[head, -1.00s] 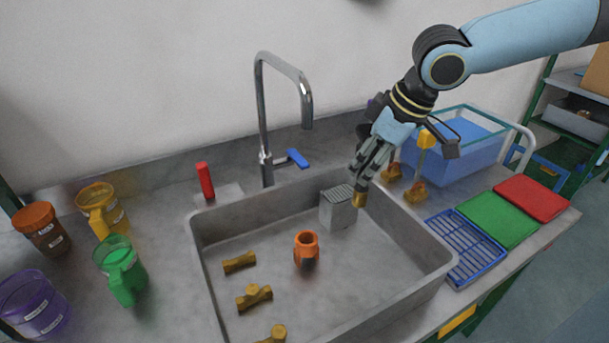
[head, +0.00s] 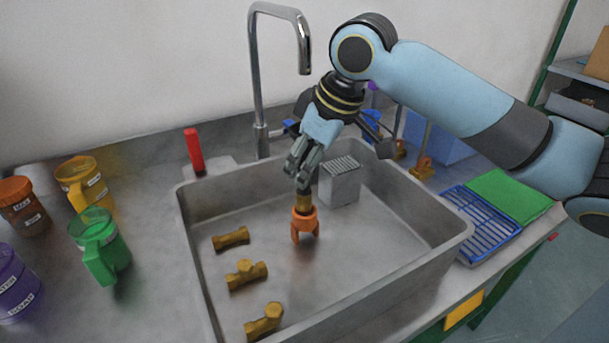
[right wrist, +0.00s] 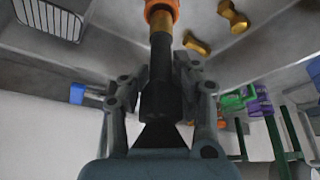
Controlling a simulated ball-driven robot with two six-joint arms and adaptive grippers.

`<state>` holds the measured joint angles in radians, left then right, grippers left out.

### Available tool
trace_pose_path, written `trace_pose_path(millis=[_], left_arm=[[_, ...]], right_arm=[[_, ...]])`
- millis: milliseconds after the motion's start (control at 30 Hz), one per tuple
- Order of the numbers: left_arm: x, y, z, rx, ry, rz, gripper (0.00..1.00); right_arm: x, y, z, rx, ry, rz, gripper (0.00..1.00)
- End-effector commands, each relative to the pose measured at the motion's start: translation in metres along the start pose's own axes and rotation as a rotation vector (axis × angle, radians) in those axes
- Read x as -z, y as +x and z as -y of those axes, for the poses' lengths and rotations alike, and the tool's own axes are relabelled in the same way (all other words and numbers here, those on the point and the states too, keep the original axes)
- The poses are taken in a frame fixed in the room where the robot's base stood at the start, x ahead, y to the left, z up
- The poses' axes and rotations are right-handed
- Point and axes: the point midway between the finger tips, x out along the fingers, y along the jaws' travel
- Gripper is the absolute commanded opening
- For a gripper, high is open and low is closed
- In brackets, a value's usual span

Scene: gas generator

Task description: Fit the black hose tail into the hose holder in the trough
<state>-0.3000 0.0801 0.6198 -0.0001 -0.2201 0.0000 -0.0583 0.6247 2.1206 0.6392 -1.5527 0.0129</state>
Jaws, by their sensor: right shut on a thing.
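The black hose tail (right wrist: 160,92) is between the fingers of my right gripper (head: 301,177), with its brass end (head: 304,202) pointing down. The right wrist view shows the black body between the fingers (right wrist: 160,100). The orange hose holder (head: 304,225) stands on the trough floor, directly under the gripper. The brass end meets the holder's top opening; how deep it sits cannot be told. The holder's orange rim also shows in the right wrist view (right wrist: 160,10). The trough (head: 375,275) is a grey sink. My left gripper is not in view.
Several brass fittings (head: 246,275) lie left of the holder. A grey block with a ribbed top (head: 340,185) stands behind it to the right. The faucet (head: 256,90) rises behind the trough. Open trough floor lies to the holder's right.

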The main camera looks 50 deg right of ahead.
Motion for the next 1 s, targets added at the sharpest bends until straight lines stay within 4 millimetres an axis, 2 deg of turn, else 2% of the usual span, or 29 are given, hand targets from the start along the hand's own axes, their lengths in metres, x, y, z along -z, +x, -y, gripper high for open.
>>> trace_pose_path(millis=[233,600,633,800,1000], left_arm=[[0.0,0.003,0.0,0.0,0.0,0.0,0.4],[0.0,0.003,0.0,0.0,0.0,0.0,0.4],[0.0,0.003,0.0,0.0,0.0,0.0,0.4],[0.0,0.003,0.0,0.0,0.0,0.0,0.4],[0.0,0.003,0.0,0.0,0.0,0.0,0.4]], right_arm=[[-0.014,0.033,0.002,0.002,0.002,0.002,0.0],[-0.016,0.037,0.001,0.001,0.002,0.002,0.0],[-0.016,0.037,0.001,0.0,0.002,0.001,0.32],[-0.016,0.037,0.001,0.0,0.001,0.002,0.54],[-0.016,0.037,0.001,0.0,0.001,0.001,0.55]])
